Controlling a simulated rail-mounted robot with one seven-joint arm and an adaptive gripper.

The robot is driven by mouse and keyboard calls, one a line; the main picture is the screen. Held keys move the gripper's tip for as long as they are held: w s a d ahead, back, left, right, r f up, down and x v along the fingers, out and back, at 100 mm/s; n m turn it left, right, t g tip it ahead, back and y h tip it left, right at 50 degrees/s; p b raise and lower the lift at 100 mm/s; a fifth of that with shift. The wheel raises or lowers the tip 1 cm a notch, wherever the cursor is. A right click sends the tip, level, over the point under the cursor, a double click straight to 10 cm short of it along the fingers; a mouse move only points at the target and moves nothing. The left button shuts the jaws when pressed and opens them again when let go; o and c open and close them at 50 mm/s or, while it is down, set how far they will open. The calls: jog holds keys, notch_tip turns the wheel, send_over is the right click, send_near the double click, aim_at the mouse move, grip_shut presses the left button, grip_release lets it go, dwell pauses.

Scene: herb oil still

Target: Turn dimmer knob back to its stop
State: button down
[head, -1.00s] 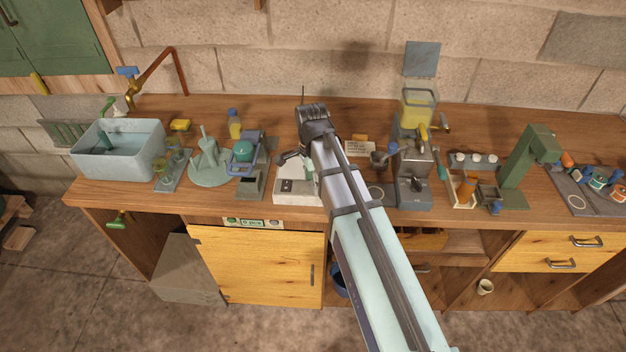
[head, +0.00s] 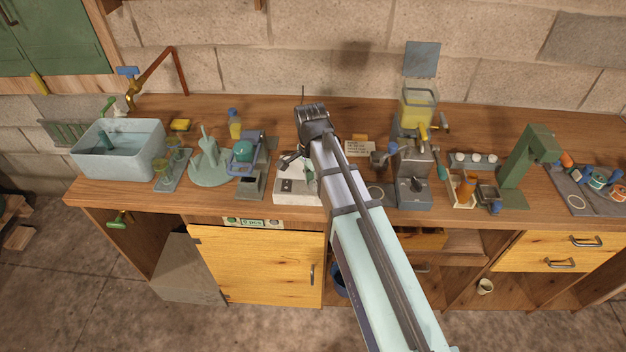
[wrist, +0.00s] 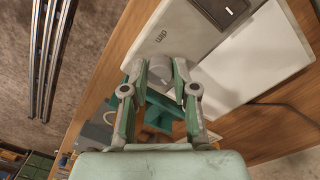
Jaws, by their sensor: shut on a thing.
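The dimmer knob (wrist: 160,76) is a small pale grey knob beside the "dim" lettering on a white box (wrist: 198,32). My gripper (wrist: 159,68) is shut on the knob, with one fingertip on each side of it in the wrist view. The fingers cover part of the knob, and its pointer or stop mark cannot be made out. In the head view the white box (head: 297,197) stands near the counter's front edge. My gripper (head: 289,161) is at its upper left there, and the knob is not clear behind it.
A grey press with a teal pot (head: 243,152) stands close on the left. A small sign (head: 359,148) and a grey machine (head: 414,172) stand to the right. A black rocker switch (wrist: 231,7) is on the box. A cable (wrist: 280,107) runs over the wood.

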jog(key=n, duration=0.5)
jog(key=shift+s+n, duration=0.1)
jog(key=shift+n, duration=0.2)
jog(key=n, duration=0.5)
jog(key=shift+t, duration=0.3)
jog(key=n, duration=0.5)
jog(key=shift+n+p, duration=0.35)
jog(key=shift+n, duration=0.05)
jog(key=n, duration=0.5)
jog(key=shift+n, duration=0.3)
jog(key=c, duration=0.9)
grip_release()
